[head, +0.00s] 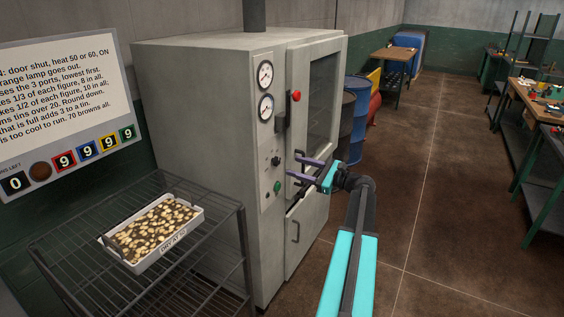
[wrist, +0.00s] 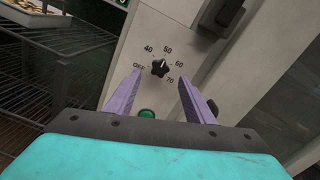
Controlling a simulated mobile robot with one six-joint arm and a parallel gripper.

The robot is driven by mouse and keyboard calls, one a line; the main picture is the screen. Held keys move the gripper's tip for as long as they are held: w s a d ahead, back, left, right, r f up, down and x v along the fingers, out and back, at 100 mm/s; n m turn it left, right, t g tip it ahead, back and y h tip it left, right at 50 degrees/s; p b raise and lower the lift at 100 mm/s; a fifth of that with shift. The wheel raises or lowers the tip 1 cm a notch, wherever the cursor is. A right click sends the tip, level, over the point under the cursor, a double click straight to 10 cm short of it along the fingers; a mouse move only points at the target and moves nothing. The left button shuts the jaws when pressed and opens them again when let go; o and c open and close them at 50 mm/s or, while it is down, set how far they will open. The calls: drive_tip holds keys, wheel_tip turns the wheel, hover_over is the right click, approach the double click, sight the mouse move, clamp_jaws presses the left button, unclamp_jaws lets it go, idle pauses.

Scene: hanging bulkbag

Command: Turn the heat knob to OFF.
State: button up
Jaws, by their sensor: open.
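The heat knob (head: 276,160) is a small black knob on the front panel of the grey oven cabinet (head: 210,120). In the wrist view the knob (wrist: 160,68) is star-shaped, with OFF, 40, 50, 60 and 70 marked around it. Its small white mark seems to point up, near 50; the exact setting is hard to tell. My gripper (head: 297,166) is open and empty in front of the panel. In the wrist view its purple fingers (wrist: 160,78) frame the knob left and right. It looks apart from the knob.
A green button (head: 277,186) sits below the knob. The cabinet door (head: 322,95) is right of the panel. A wire rack (head: 190,262) with a white tray (head: 168,250) stands left.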

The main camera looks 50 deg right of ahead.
sight(279, 162)
drive_tip(key=p+x, duration=0.1)
drive_tip(key=x, duration=0.6)
drive_tip(key=shift+w+a, duration=0.1)
drive_tip(key=shift+w, duration=0.15)
drive_tip(key=c, duration=1)
drive_tip(key=shift+c, duration=0.2)
